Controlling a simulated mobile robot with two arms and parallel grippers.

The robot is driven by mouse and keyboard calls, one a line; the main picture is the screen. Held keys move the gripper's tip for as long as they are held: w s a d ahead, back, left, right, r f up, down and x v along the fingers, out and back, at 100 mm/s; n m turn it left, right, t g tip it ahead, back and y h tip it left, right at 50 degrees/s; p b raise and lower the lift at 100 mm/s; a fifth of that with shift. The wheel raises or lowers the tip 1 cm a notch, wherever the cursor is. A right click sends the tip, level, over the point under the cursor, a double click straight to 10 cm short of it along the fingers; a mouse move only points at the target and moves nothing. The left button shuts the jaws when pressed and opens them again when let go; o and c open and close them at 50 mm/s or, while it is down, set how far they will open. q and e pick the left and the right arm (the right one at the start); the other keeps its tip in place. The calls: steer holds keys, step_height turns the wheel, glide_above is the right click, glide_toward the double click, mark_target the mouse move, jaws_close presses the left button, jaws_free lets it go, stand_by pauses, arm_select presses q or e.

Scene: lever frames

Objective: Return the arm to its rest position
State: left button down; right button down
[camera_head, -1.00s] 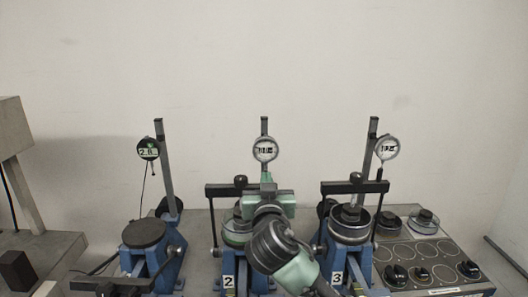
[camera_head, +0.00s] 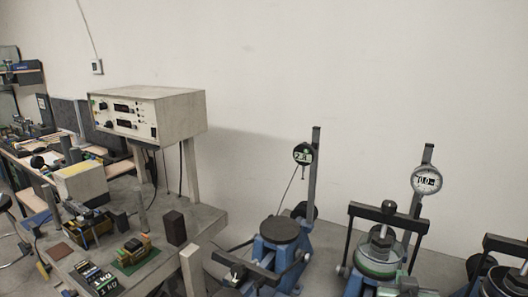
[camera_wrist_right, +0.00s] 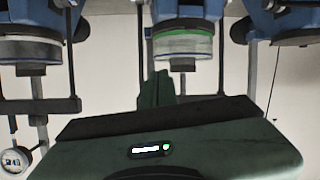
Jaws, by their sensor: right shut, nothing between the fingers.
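My right gripper (camera_wrist_right: 157,88) shows in the right wrist view, dark green, with its fingers together and nothing between them. That view is upside down. The gripper points toward the middle lever frame, whose round pan with a green band (camera_wrist_right: 184,45) is beyond the fingers; I cannot tell the gap. In the head view, a blue lever frame with a bare dark round plate (camera_head: 280,230) stands right of centre. Another lever frame with a green-banded pan (camera_head: 377,262) and a round dial (camera_head: 426,180) stands further right.
A grey bench (camera_head: 207,218) at left carries a beige instrument box (camera_head: 172,112) on legs, a black block (camera_head: 175,228) and small devices. A third lever frame (camera_head: 503,282) is cut off at the right edge.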

steer(key=s+a+f+n+g+y, duration=0.3)
steer(key=s+a+f+g, duration=0.25)
steer(key=s+f, duration=0.7)
steer(key=s+a+f+n+g+y, duration=0.35)
steer(key=s+a+f, duration=0.5)
steer(key=s, duration=0.65)
step_height(320, 180, down, 32)
steer(key=s+d+g+b, duration=0.1)
steer(key=s+d+b, duration=0.1)
steer(key=b, duration=0.3)
steer(key=s+d+f+g+b, duration=0.1)
steer(key=s+d+f+b, duration=0.2)
steer(key=s+f, duration=1.3)
step_height(320, 180, down, 3)
steer(key=shift+r, duration=0.1)
steer(key=shift+s, duration=0.1)
